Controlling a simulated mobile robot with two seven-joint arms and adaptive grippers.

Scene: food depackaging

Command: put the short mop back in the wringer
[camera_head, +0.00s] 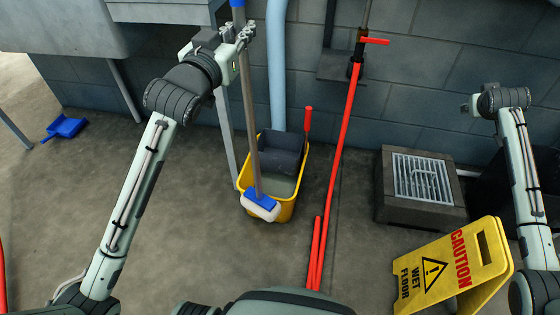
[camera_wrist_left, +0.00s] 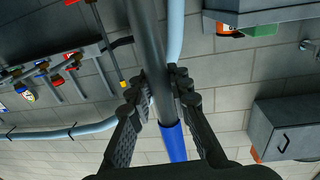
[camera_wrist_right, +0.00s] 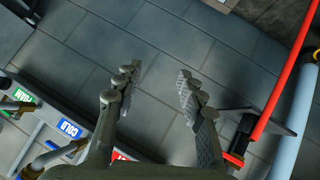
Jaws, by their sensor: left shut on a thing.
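The short mop has a grey handle (camera_head: 247,95), a blue end at its top and a blue-and-white head (camera_head: 261,203). My left gripper (camera_head: 244,38) is shut around the upper handle; the handle (camera_wrist_left: 147,45) also runs between its fingers in the left wrist view. The mop stands nearly upright, its head overlapping the front left of the yellow bucket (camera_head: 285,212). I cannot tell whether they touch. The dark grey wringer (camera_head: 283,152) sits at the bucket's back, with a red lever (camera_head: 308,120). My right gripper (camera_wrist_right: 157,82) is open and empty, away at the right.
A yellow wet-floor sign (camera_head: 455,268) and a grey vent box (camera_head: 420,188) stand to the right. A blue dustpan (camera_head: 66,127) lies at far left. A light-blue pipe (camera_head: 277,70) runs down the wall behind the bucket.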

